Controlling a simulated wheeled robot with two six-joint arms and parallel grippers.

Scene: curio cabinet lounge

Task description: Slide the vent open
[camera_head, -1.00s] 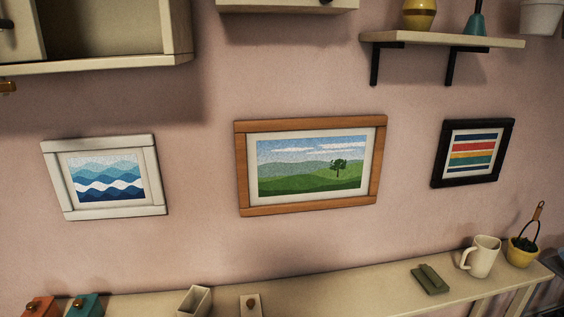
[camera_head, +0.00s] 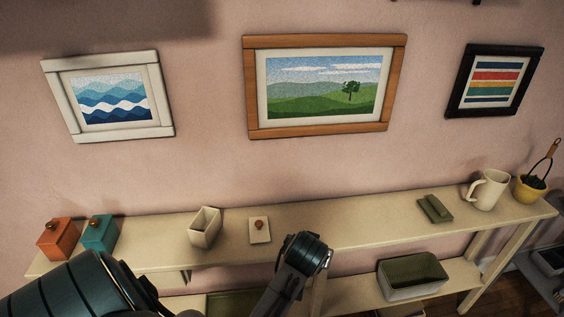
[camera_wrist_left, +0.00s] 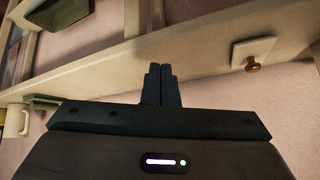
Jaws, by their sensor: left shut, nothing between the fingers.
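I cannot make out a thing that is surely the vent. A small pale plate with a brown knob (camera_head: 260,229) lies on the long cream shelf table. It also shows at the right in the left wrist view (camera_wrist_left: 252,52). A low olive-green block with a raised part (camera_head: 435,208) lies further right on the same top. My left gripper (camera_wrist_left: 161,70) is shut and empty, its two dark fingers together, apart from the plate. In the head view, dark links of my arm show at the bottom, but no fingers can be made out. My right gripper is not seen.
The cream shelf table (camera_head: 350,222) carries an orange box (camera_head: 57,240), a teal box (camera_head: 100,236), an open cream container (camera_head: 204,227), a white mug (camera_head: 487,190) and a yellow pot (camera_head: 529,188). Three framed pictures hang above.

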